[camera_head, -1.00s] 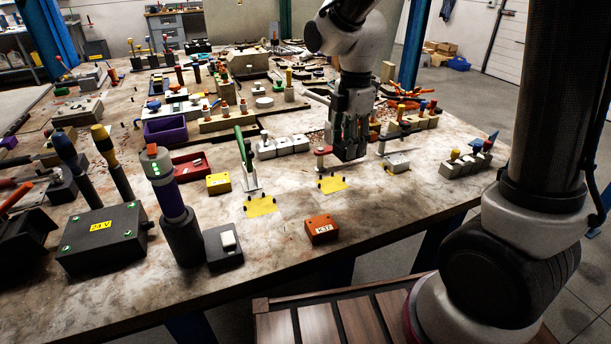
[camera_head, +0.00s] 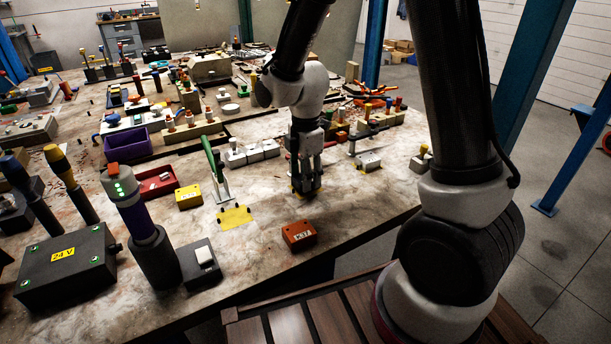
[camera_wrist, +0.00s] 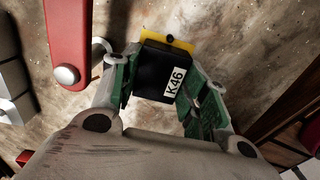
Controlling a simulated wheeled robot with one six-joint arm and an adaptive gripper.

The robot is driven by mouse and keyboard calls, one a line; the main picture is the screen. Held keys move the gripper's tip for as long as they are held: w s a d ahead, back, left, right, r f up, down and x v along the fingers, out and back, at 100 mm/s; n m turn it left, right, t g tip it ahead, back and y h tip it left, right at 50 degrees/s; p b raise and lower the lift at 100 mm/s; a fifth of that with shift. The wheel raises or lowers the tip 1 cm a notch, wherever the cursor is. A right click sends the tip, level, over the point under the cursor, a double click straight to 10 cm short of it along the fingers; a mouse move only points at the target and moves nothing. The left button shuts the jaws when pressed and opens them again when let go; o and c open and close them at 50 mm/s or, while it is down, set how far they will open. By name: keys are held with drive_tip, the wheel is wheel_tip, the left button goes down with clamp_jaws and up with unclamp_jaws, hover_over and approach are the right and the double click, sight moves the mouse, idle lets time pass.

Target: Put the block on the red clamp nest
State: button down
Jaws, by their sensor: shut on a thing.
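My gripper (camera_head: 306,188) is low over the bench in the head view, where the arm hides much of what lies under it. In the wrist view my gripper (camera_wrist: 158,82) is shut on a black block (camera_wrist: 153,77) with a white K46 label, held between green finger pads. A yellow nest plate (camera_wrist: 152,35) with dark pins shows just beyond the block and is partly covered by it. The red clamp arm (camera_wrist: 68,40) lies to the left of the block, apart from it. I cannot tell whether the block touches the plate.
A green clamp (camera_head: 213,160) with its own yellow plate (camera_head: 235,217) stands to the left. An orange labelled block (camera_head: 298,236) lies near the front edge and a yellow block (camera_head: 188,196) farther left. Grey blocks (camera_head: 252,152) stand behind my gripper.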

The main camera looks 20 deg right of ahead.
drive_tip(key=shift+f, duration=0.2)
drive_tip(key=c, duration=0.8)
unclamp_jaws()
drive_tip(key=shift+f, duration=0.1)
drive_tip(key=shift+o, duration=0.2)
wheel_tip(320, 180, up, 12)
drive_tip(key=f, duration=0.1)
drive_tip(key=s+d+r+m+t, duration=0.2)
drive_tip(key=s+d+r+m, duration=0.3)
drive_tip(key=s+d+m, duration=0.2)
drive_tip(key=s+d+r+m+t, duration=0.2)
drive_tip(key=s+d+r+m, duration=0.4)
drive_tip(key=s+m, duration=0.6)
drive_tip(key=shift+d+m, duration=0.6)
drive_tip(key=shift+d, duration=0.35)
drive_tip(key=shift+r, duration=0.1)
